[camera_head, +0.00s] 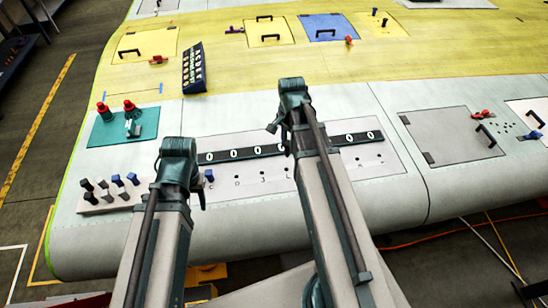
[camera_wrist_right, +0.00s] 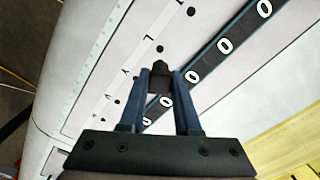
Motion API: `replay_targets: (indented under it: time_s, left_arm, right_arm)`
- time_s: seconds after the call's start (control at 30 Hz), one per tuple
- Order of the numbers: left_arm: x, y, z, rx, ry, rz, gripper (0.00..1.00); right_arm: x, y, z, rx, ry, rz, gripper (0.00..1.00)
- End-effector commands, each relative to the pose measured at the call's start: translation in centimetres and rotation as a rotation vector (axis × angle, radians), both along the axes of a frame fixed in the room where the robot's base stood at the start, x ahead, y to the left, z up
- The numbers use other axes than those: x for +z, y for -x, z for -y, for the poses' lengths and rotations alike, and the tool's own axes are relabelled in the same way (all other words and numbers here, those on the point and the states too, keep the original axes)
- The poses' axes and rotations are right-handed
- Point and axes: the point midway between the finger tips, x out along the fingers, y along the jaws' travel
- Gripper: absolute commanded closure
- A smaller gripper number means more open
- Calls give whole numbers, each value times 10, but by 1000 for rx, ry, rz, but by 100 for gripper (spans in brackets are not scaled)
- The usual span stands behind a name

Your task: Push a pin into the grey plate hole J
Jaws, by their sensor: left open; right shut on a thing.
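The grey plate (camera_head: 245,180) lies on the wing's near edge, with a row of dark holes and small letters below them; one letter reads as J (camera_head: 262,177). My right gripper (camera_head: 273,127) is above the plate, near its black number strip. In the right wrist view it (camera_wrist_right: 160,88) is shut on a black pin (camera_wrist_right: 160,72), held between the fingertips. A plate hole (camera_wrist_right: 160,48) shows just beyond the pin. The pin looks apart from the plate, though its tip is hard to see. My left gripper (camera_head: 203,198) is open and empty near the plate's left end.
A pin block (camera_head: 95,208) with several black, grey and blue pins stands at left. A blue pin (camera_head: 209,175) stands at the plate's left end. A teal plate (camera_head: 105,132) with red-topped parts is behind. The black number strip (camera_head: 240,153) runs behind the holes.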

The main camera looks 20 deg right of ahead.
Motion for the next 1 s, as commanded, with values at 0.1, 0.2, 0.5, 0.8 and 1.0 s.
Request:
replay_targets:
  time_s: [0.1,0.2,0.5,0.8,1.0]
  left_arm:
    - [0,0,0,0,0,0,50]
    - [0,0,0,0,0,0,50]
    - [-3,0,0,-1,0,0,50]
    - [-6,0,0,-4,0,0,50]
    - [-7,0,0,-4,-1,0,50]
  right_arm:
    - [0,0,0,0,0,0,100]
    - [0,0,0,0,0,0,100]
    - [-3,-9,-31,6,0,0,100]
    - [-6,-18,-87,2,0,0,100]
    - [-7,-18,-91,0,0,0,100]
